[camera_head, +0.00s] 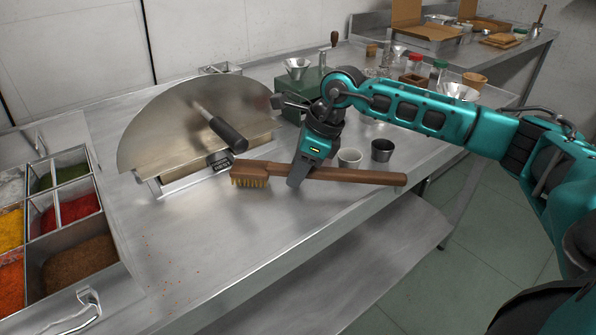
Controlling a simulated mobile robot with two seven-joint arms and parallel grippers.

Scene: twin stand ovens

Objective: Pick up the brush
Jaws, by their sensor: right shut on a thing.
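The brush (361,176) has a long brown wooden handle and a head with yellowish bristles at its left end. It lies nearly level across the front part of the steel table. My right gripper (300,176) comes down from above and is shut on the brush handle, just right of the head. Its fingers cover a short part of the handle. I cannot tell whether the brush touches the table. My left gripper is not in view.
A half-round metal oven lid with a black handle (222,135) stands behind the brush. Spice trays (62,210) are at the left.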

